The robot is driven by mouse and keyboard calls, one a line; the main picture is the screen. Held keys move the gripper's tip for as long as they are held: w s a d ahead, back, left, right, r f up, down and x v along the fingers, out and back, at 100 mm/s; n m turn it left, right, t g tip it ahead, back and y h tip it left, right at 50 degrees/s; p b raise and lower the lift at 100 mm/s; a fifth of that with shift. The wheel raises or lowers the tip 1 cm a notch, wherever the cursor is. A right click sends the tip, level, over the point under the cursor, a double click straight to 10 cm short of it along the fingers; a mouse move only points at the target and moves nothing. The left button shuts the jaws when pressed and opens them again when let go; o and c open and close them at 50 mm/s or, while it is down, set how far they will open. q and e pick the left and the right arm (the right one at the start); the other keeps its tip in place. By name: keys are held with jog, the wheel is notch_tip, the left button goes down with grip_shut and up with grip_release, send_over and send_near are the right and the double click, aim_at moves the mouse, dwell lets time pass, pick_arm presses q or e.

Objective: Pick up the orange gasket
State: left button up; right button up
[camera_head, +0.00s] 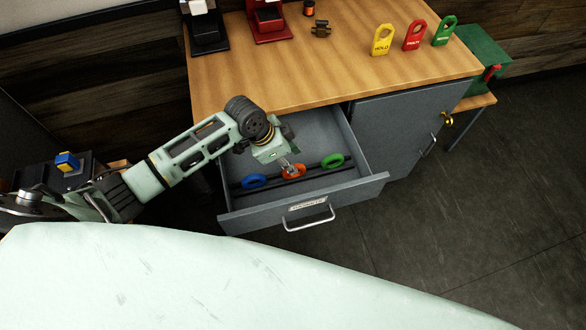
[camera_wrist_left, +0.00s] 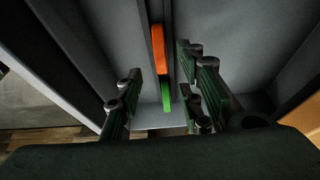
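The orange gasket (camera_head: 293,172) stands in the open drawer (camera_head: 345,190), between the blue gasket (camera_head: 254,181) and the green gasket (camera_head: 333,160). My left gripper (camera_head: 289,166) reaches down into the drawer just over the orange gasket and partly covers it. In the left wrist view the orange gasket (camera_wrist_left: 158,48) shows edge-on between the finger pairs, with space on both sides; the green gasket (camera_wrist_left: 166,95) shows below it. The left gripper (camera_wrist_left: 160,68) is open and empty there. My right gripper is not in view.
A dark rack (camera_head: 315,171) holds the gaskets. The drawer front has a handle (camera_head: 310,221). The wooden countertop (camera_head: 330,70) overhangs the drawer's back. Yellow (camera_head: 382,40), red (camera_head: 414,36) and green (camera_head: 444,31) tags stand on it. A grey cabinet door (camera_head: 400,130) is at right.

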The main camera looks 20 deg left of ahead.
pick_arm(q)
jog(key=p+x, duration=0.1)
jog(key=x, duration=0.1)
jog(key=shift+d+f, duration=0.1)
jog(key=shift+f, duration=0.2)
jog(key=x, duration=0.2)
jog(key=shift+w+f, duration=0.15)
jog(key=shift+f, duration=0.35)
jog(key=c, duration=0.6)
grip_shut()
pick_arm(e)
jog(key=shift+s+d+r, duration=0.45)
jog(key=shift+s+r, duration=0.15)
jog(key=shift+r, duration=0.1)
